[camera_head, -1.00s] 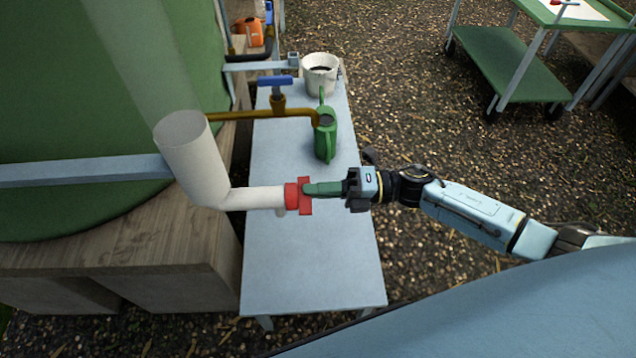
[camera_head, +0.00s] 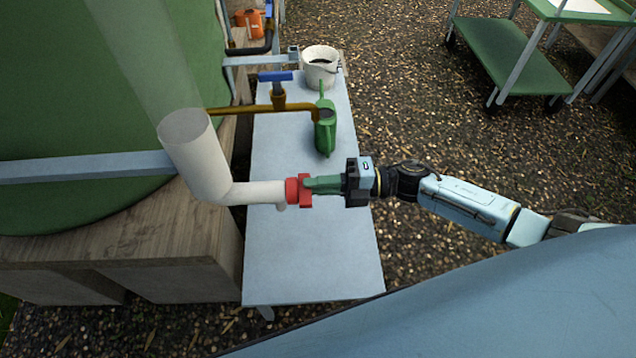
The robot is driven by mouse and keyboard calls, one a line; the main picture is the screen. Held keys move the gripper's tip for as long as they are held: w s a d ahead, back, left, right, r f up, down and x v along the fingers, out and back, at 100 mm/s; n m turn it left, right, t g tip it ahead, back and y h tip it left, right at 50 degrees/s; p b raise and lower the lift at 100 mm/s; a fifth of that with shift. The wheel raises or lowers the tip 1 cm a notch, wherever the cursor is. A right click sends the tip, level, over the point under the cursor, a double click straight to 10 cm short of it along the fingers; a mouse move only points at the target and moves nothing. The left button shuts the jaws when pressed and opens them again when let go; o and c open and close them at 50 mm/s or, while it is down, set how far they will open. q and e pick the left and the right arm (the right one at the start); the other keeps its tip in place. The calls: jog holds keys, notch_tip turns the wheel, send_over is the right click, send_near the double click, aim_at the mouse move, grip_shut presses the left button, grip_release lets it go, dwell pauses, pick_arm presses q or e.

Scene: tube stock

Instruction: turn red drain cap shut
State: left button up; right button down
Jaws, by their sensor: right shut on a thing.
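The red drain cap (camera_head: 293,190) sits on the end of a white elbow pipe (camera_head: 252,193) that comes from the green tank on the left. My right gripper (camera_head: 308,186) reaches in from the right, level with the pipe, and its green fingers are shut on the cap's red handle. The fingers hide part of the handle. My left gripper is not in view.
A pale bench (camera_head: 312,265) stands under the pipe. A green watering can (camera_head: 325,132) stands on it beneath a brass tap with a blue handle (camera_head: 275,77). A white bucket (camera_head: 320,68) is at the far end. A green cart (camera_head: 508,60) stands at upper right.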

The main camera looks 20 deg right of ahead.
jog(key=c, duration=1.4)
grip_release()
jog(key=shift+c, duration=0.2)
jog(key=v, duration=1.3)
jog(key=shift+d, duration=0.25)
